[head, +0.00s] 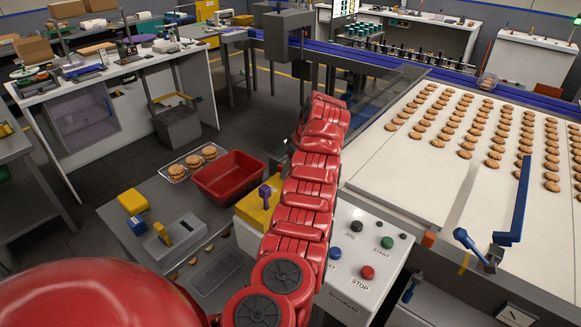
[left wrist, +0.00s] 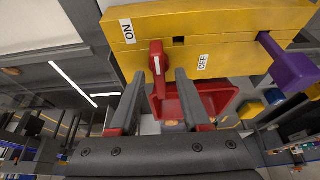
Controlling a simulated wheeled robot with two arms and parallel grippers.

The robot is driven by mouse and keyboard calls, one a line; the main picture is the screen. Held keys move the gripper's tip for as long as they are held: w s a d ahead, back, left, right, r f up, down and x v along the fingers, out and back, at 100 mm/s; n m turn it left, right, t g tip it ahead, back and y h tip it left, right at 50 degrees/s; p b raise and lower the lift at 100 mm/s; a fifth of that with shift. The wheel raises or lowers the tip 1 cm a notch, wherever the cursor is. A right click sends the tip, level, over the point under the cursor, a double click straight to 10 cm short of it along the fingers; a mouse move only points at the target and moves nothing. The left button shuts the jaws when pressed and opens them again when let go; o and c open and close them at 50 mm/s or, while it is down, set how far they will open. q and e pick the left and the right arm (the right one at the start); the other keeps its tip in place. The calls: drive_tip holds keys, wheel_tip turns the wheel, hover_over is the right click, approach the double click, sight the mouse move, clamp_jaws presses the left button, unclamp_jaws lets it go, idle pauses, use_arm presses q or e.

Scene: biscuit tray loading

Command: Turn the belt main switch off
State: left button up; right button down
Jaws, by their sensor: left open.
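The main switch box is yellow with ON and OFF labels (left wrist: 200,20). Its red lever (left wrist: 157,62) shows in the left wrist view, beside the ON label and apart from the OFF label. My left gripper (left wrist: 160,78) is open, with one dark finger on each side of the lever; I cannot tell whether either touches it. In the head view the yellow box (head: 246,212) is partly hidden by my red left arm, and the lever and left gripper cannot be made out there. My right gripper is not in view.
A purple knob (left wrist: 290,60) sticks out by the box. A red bin (head: 228,178) and a clear biscuit tray (head: 178,176) lie nearby. A push-button panel (head: 345,285) stands right of my arm. The wide belt (head: 400,150) carries rows of biscuits.

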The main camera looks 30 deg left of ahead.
use_arm(q)
clamp_jaws()
idle(0.4)
